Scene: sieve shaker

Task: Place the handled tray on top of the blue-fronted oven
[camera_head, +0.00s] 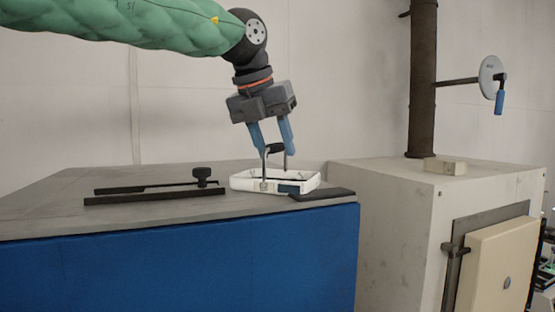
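The handled tray (240,184) is a shallow white tray with thin upright posts and a black handle (275,148). It sits level on the grey top of the blue-fronted oven (180,265), near the right end. My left gripper (275,153) comes down from above, with its two blue fingers spread apart on either side of the handle. The fingers look open, though any contact with the handle is too small to make out. My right gripper is not in view.
Two dark rails with a black knob (202,173) lie on the oven top left of the tray. A dark flat plate (322,194) lies at its right. A pale cabinet (390,205) with a dark column (423,80) and a small block (445,166) stands at the right.

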